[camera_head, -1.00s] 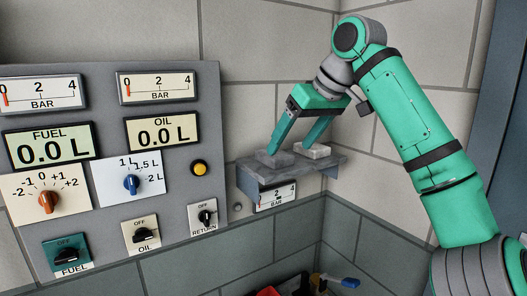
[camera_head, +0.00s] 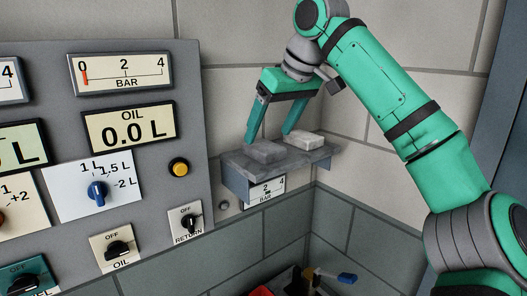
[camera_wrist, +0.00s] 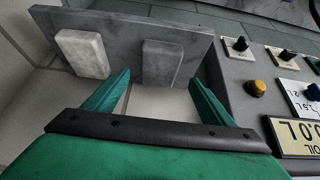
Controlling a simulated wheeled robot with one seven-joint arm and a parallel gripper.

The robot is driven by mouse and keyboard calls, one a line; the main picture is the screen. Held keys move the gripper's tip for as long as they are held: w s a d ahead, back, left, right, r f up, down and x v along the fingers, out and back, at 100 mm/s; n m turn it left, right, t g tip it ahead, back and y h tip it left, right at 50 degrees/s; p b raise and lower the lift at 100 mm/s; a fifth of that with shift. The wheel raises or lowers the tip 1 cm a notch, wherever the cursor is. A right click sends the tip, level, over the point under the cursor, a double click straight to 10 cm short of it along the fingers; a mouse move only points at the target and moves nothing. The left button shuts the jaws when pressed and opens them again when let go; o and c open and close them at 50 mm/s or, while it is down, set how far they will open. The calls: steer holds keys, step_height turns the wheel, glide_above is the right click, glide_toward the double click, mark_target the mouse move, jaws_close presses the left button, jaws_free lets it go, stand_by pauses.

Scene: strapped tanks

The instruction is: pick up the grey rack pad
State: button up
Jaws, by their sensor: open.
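A grey shelf (camera_head: 240,166) on the wall bears two flat pads. The darker grey pad (camera_head: 264,152) lies on its left part and a paler, whitish pad (camera_head: 305,141) on its right part. In the wrist view the order is reversed: the grey pad (camera_wrist: 161,62) is right of the pale pad (camera_wrist: 82,53). My gripper (camera_head: 268,137) is open and empty, its green fingers pointing down just above and behind the grey pad in the head view. In the wrist view the grey pad lies ahead, between the lines of the two fingers (camera_wrist: 160,77). I see no contact.
A grey control panel (camera_head: 150,140) with gauges, displays and knobs stands close left of the shelf. A bar gauge plate (camera_head: 264,192) sits under the shelf. Tools, one blue-handled (camera_head: 347,277), lie below.

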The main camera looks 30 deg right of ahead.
mark_target(263, 145)
steer(key=x, duration=0.5)
steer(key=shift+s+d, duration=0.15)
steer(key=c, duration=1.1)
steer(key=shift+c, duration=0.2)
steer(key=shift+r, duration=0.6)
steer(key=s+a+r, duration=0.6)
steer(key=s+r, duration=0.5)
steer(key=s, duration=0.1)
steer(key=shift+s+a+r, duration=0.2)
steer(key=shift+a+r, duration=0.2)
